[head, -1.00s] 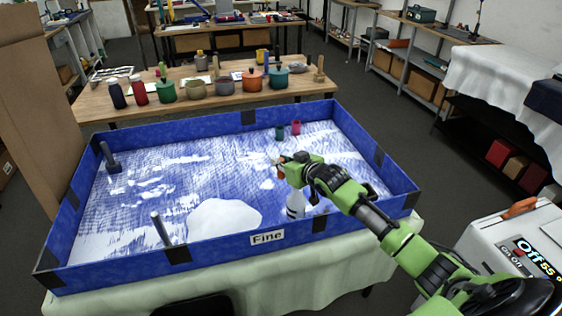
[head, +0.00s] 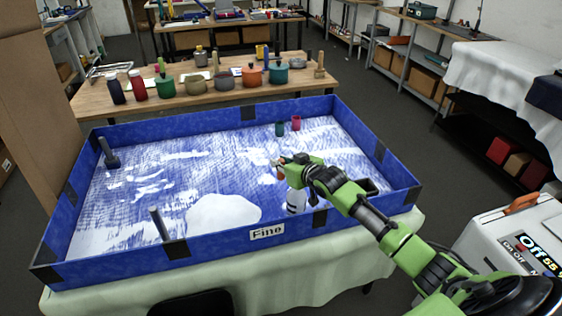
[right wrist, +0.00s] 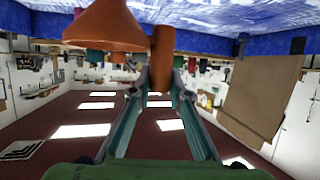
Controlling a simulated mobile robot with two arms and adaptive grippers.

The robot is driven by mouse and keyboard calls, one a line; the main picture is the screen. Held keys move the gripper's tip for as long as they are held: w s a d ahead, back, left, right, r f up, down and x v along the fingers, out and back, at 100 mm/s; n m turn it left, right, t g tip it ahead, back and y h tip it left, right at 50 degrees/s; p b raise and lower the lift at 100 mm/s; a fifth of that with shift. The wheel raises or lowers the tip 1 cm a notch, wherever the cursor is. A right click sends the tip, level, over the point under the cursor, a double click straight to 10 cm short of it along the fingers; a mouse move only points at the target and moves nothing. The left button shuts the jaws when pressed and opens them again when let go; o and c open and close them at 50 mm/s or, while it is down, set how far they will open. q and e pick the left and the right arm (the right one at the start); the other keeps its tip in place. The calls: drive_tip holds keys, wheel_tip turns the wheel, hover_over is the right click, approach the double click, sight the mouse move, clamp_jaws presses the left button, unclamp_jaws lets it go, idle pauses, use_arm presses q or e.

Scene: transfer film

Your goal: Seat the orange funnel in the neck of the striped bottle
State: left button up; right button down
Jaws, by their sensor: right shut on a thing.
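My right gripper (head: 281,163) reaches over the blue-walled tray from the right. In the right wrist view, its two fingers (right wrist: 161,75) are closed on an upright orange piece of the funnel. The orange funnel's wide cone (right wrist: 106,27) shows to the left of the fingertips. In the head view only a small bit of the orange funnel (head: 280,173) shows under the fingers. The white striped bottle (head: 296,201) stands in the tray just below the gripper. Its neck is hidden by the gripper, so I cannot tell whether funnel and bottle touch. My left gripper is not in view.
The tray (head: 200,249) has raised blue walls and a streaked white-and-blue floor. A white mound (head: 222,211), two dark posts (head: 108,153) (head: 160,224), a green cup (head: 280,129) and a red cup (head: 296,123) stand inside. A table with pots (head: 185,104) is behind.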

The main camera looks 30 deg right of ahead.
drive_tip(key=shift+f+b, duration=0.35)
drive_tip(key=shift+f, duration=0.55)
drive_tip(key=c, duration=1.8)
unclamp_jaws()
drive_tip(key=shift+s, duration=0.15)
